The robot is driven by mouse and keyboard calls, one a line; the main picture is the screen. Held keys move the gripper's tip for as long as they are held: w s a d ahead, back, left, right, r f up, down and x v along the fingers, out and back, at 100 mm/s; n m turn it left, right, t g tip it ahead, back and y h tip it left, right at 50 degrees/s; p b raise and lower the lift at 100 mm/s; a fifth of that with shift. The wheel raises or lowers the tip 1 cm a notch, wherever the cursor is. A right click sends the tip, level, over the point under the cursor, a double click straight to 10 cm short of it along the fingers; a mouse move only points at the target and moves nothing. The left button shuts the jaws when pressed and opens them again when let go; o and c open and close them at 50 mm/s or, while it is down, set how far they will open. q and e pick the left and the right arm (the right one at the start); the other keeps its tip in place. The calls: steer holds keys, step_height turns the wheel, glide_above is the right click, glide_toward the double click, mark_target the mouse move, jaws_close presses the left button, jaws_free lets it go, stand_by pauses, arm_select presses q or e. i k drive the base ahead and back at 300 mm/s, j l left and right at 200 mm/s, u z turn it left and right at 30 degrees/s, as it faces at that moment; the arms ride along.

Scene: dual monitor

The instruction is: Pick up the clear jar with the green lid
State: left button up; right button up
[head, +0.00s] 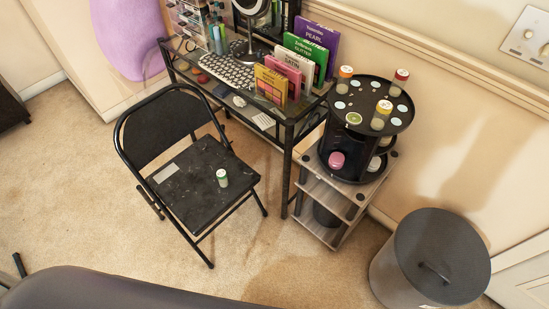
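Neither of my grippers shows in the head view, and nothing touches the jar.
A black two-tier turntable (368,105) with several small jars stands on a shelf cart (321,189). A lidded grey bin (432,262) is at right.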

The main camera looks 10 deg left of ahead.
mark_target(223, 180)
steer(key=k+l, duration=0.1)
steer(key=l, duration=0.25)
steer(key=k+l+u, duration=0.15)
steer(key=l, duration=0.15)
steer(key=k+l, duration=0.1)
steer(key=l, duration=0.25)
steer(key=k+l+u, duration=0.1)
steer(key=l, duration=0.2)
